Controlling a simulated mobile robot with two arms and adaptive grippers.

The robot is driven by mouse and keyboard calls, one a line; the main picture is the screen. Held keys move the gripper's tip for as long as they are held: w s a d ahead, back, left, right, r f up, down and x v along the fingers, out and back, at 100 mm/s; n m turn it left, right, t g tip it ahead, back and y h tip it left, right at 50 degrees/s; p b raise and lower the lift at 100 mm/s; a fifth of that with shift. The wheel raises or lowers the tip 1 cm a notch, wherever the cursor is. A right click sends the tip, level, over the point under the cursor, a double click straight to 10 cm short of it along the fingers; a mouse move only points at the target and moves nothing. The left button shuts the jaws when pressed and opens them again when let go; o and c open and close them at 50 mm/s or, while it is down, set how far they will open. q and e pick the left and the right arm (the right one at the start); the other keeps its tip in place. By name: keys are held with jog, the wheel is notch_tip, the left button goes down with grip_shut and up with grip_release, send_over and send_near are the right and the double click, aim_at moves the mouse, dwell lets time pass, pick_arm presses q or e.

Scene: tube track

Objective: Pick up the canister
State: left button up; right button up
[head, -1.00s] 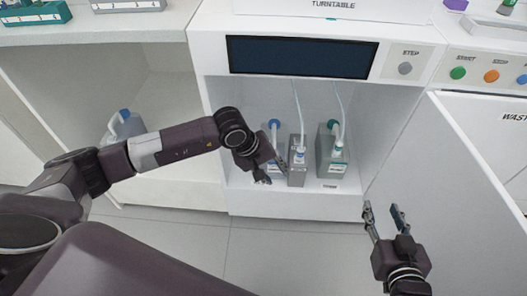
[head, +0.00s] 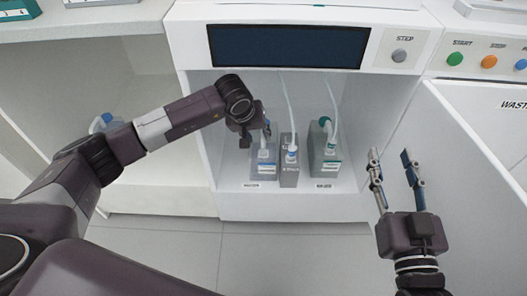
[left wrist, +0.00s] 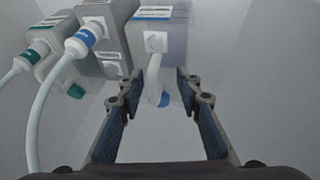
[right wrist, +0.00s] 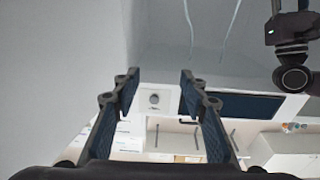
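Three canisters stand side by side in the open cabinet. The left one (head: 263,168) has a blue cap and a pale handle. The middle one (head: 289,172) is narrower and grey, with a tube at its blue-and-white cap. The right one (head: 327,160) has a teal cap and a tube. My left gripper (head: 256,138) is at the top of the left canister. In the left wrist view its open fingers (left wrist: 158,85) lie on either side of that canister's handle (left wrist: 153,72) and blue cap (left wrist: 163,98), with gaps showing. My right gripper (head: 389,166) is open and empty, right of the canisters.
Another blue-capped canister (head: 104,122) stands in the left compartment, partly behind my left arm. The open cabinet door (head: 470,150) is right of my right gripper. Tubes (head: 288,100) hang above the middle and right canisters. The floor in front (head: 270,250) is clear.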

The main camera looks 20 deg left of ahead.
pick_arm(q)
jog(key=w, duration=0.2)
jog(key=w+b, duration=0.1)
jog(key=shift+w+d+f, duration=0.1)
jog(key=shift+d+f, duration=0.15)
jog(key=shift+d, duration=0.05)
jog(key=shift+b+x, duration=0.45)
jog(key=shift+x, duration=0.7)
pick_arm(e)
notch_tip(320, 180, up, 10)
jog(key=s+t+y, duration=0.1)
jog(key=s+t, duration=0.2)
jog(key=t, duration=0.2)
jog(key=shift+a+f+y, duration=0.15)
jog(key=shift+a+y, duration=0.1)
jog(key=shift+y, duration=0.05)
pick_arm(q)
grip_shut()
pick_arm(e)
jog(key=shift+w, duration=0.1)
